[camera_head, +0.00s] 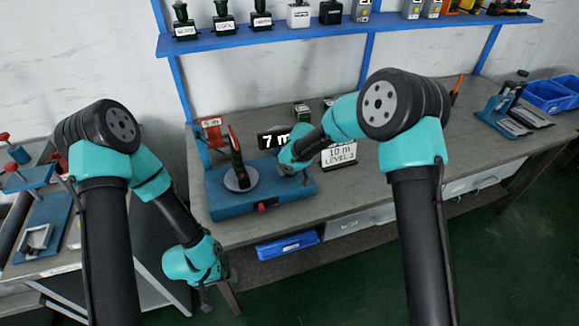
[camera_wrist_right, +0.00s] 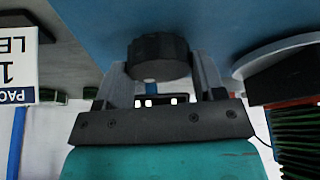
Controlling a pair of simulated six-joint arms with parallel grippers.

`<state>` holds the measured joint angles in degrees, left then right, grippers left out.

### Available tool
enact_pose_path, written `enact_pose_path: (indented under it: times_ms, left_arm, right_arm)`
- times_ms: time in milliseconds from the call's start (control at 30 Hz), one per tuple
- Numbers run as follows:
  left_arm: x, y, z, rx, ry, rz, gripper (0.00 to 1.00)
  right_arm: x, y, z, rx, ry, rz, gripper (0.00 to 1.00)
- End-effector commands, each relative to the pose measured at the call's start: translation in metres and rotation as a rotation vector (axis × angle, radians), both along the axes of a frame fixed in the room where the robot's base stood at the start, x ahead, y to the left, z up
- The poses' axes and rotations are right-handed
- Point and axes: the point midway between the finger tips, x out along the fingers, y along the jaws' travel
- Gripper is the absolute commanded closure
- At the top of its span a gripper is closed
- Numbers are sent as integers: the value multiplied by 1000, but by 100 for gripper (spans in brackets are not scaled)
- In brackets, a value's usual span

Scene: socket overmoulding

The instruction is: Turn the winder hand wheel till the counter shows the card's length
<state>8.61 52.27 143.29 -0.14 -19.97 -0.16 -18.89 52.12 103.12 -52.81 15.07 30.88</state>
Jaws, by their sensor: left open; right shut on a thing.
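The blue winder (camera_head: 222,205) stands on the bench, with a pale disc (camera_head: 243,183) and an upright dark-green coil on its left part. Its black counter (camera_head: 267,141) reads "7 m", partly covered by my right arm. My right gripper (camera_wrist_right: 160,75) is shut on a dark round knob (camera_wrist_right: 158,52), seemingly the hand wheel, at the winder's right part. In the head view my own wrist hides that knob. My left gripper (camera_head: 207,296) hangs open and empty, low in front of the bench.
A blue shelf (camera_head: 280,37) with several small boxes and plugs runs above. A blue bin (camera_head: 287,245) sits below the bench front. The bench right of the card is largely clear.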

Motion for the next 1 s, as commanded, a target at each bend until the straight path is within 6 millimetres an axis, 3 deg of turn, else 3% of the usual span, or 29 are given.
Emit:
enact_pose_path:
  times_ms: [667, 1000]
  left_arm:
    - [0, 0, 0, 0, 0, 0, 0]
    - [0, 0, 0, 0, 0, 0, 0]
  right_arm:
    - [-1, 1, -1, -1, 2, -306, 61]
    - [-1, 2, -1, -1, 1, -552, 61]
